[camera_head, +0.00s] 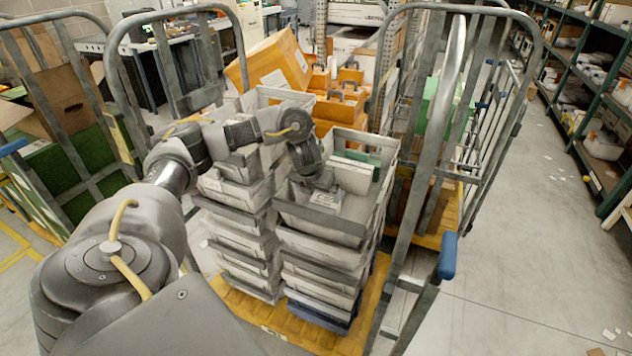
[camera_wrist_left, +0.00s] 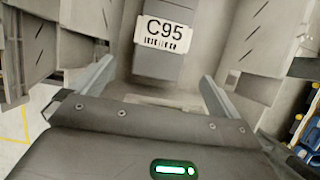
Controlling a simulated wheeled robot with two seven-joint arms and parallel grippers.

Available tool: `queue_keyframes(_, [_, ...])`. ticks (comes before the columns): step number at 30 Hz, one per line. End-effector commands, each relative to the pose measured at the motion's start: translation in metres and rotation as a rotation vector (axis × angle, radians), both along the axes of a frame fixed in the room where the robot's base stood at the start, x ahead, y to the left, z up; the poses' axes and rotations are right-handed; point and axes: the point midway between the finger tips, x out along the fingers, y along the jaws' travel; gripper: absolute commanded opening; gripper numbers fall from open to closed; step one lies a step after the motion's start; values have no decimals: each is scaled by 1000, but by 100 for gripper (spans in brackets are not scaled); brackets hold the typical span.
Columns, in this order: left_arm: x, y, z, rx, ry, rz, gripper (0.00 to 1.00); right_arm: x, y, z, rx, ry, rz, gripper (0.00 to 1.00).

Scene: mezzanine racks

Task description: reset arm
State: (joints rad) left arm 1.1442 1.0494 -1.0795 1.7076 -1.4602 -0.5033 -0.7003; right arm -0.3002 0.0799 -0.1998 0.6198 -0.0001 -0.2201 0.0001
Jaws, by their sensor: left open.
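My left arm reaches in from the left across a stack of grey bins. My left gripper (camera_head: 328,190) is over the top grey bin (camera_head: 320,222) of the right-hand stack, pointing down into it. In the left wrist view my left gripper (camera_wrist_left: 155,88) is open, its two fingers spread wide with nothing held between them. A white label reading C95 (camera_wrist_left: 163,33) is on a grey surface just ahead of the fingers. Whether the fingertips touch the bin cannot be told. My right gripper is not in view.
A second bin stack (camera_head: 237,225) stands close on the left, both on a yellow pallet base (camera_head: 278,326). Metal roll-cage frames (camera_head: 418,190) rise on both sides. Orange boxes (camera_head: 340,100) lie behind. The floor (camera_head: 515,260) at right is mostly clear.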

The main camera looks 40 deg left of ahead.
Motion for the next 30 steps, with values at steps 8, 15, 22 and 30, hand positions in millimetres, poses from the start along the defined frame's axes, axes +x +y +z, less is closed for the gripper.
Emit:
queue_keyframes(8, [-7, -2, 16, 0, 0, 0, 100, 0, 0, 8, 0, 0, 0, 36])
queue_keyframes(15, [-6, -3, 16, -1, 0, 0, 100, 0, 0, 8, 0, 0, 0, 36])
queue_keyframes(22, [-6, -3, 16, -1, 0, 0, 100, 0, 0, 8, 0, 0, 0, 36])
queue_keyframes(30, [-6, -3, 48, -1, 0, 0, 100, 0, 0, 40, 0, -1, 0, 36])
